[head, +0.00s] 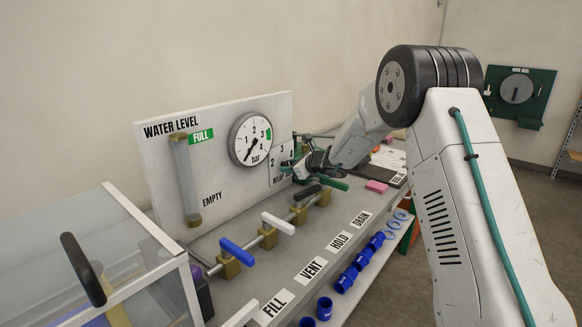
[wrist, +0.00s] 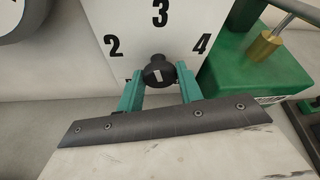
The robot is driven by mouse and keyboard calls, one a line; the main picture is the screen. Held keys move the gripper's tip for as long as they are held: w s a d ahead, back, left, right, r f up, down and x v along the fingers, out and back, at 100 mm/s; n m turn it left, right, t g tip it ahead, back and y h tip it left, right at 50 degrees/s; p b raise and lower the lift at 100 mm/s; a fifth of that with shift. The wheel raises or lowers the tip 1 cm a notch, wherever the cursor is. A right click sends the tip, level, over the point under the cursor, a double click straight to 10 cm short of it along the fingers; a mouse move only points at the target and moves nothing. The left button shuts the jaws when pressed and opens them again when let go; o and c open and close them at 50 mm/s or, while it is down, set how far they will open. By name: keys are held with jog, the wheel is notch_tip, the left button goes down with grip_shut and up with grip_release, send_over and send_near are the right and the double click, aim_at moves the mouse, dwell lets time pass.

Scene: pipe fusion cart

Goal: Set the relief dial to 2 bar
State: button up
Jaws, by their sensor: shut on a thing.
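The relief dial's black knob (wrist: 159,71) is in the wrist view, in front of a white panel (wrist: 190,30) marked 2, 3 and 4. The 2 is at left, the 3 above and the 4 at right. A short white mark shows on the knob's face, close to upright; I cannot tell exactly which number it points to. My gripper (wrist: 160,82) has its green fingers on both sides of the knob and is shut on it. In the head view my gripper (head: 300,170) is at the relief panel (head: 278,168) and hides the knob.
A round bar gauge (head: 251,139) is left of the relief panel, its needle pointing low. Valves with blue (head: 236,252), white (head: 278,223), black (head: 308,192) and green (head: 334,183) handles line the bench below. A green block (wrist: 255,75) with brass fitting is close at right in the wrist view.

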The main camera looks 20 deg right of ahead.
jog(key=n+t+h, duration=0.1)
jog(key=n, duration=0.1)
jog(key=n+t, duration=0.1)
jog(key=n, duration=0.1)
jog(key=n+t+h, duration=0.1)
jog(key=n, duration=0.1)
jog(key=shift+s+a+f+h, duration=0.15)
jog(key=shift+f+h, duration=0.1)
jog(key=shift+h, duration=0.05)
jog(key=shift+n, duration=0.3)
dwell(0.3)
jog(key=o, duration=1)
jog(key=shift+r, duration=0.15)
